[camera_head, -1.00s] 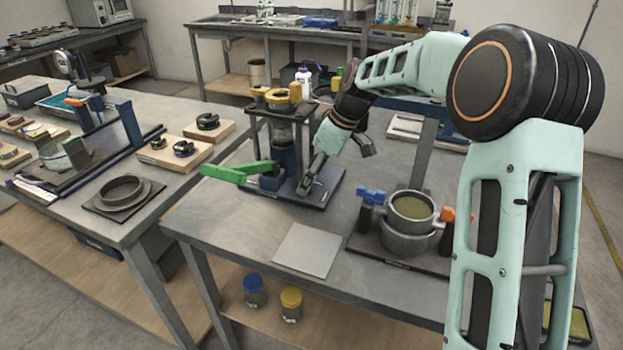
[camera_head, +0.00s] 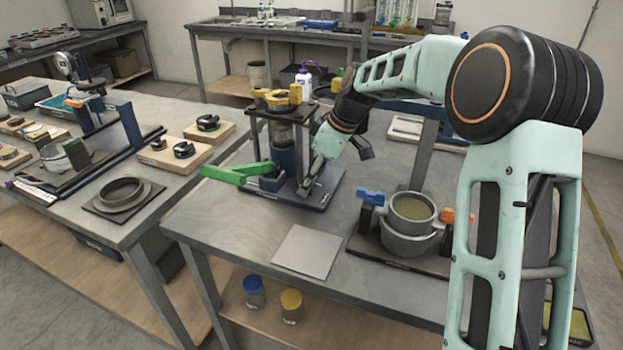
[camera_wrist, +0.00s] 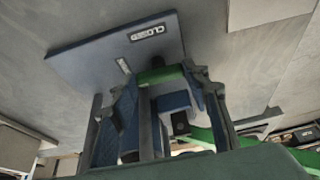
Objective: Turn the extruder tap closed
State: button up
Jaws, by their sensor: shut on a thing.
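The extruder (camera_head: 284,135) stands on a dark base plate (camera_head: 325,198) on the front bench. My gripper (camera_head: 306,190) is low at its right side, just above the plate. In the wrist view my gripper (camera_wrist: 160,95) is shut on a short green piece, which looks like the tap handle (camera_wrist: 160,75). In the head view this piece is hidden by my gripper. A CLOSED label (camera_wrist: 147,33) is on the plate beyond the fingertips, and a second, unreadable label (camera_wrist: 123,66) lies nearer.
A long green lever (camera_head: 236,172) sticks out left of the extruder. A metal pot (camera_head: 410,225) with blue and orange clamps stands to the right. A flat grey plate (camera_head: 307,252) lies at the front. The bench left of it is clear.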

jog(key=m, duration=0.2)
jog(key=m+t+h+b, duration=0.1)
jog(key=m, duration=0.1)
jog(key=shift+s+a, duration=0.15)
jog(key=shift+s, duration=0.05)
jog(key=m, duration=0.2)
jog(key=m+t+h, duration=0.1)
jog(key=m, duration=0.1)
jog(key=shift+s+a+m, duration=0.1)
jog(key=shift+a+m, duration=0.1)
jog(key=shift+m, duration=0.1)
jog(key=m+h, duration=0.1)
jog(key=m, duration=0.1)
jog(key=m+h, duration=0.1)
jog(key=m, duration=0.2)
jog(key=shift+a+t, duration=0.2)
jog(key=shift+t, duration=0.2)
jog(key=shift+a+m+h, duration=0.1)
jog(key=shift+m+h, duration=0.8)
jog(key=shift+m, duration=1.2)
jog(key=o, duration=1.2)
jog(key=shift+c, duration=0.2)
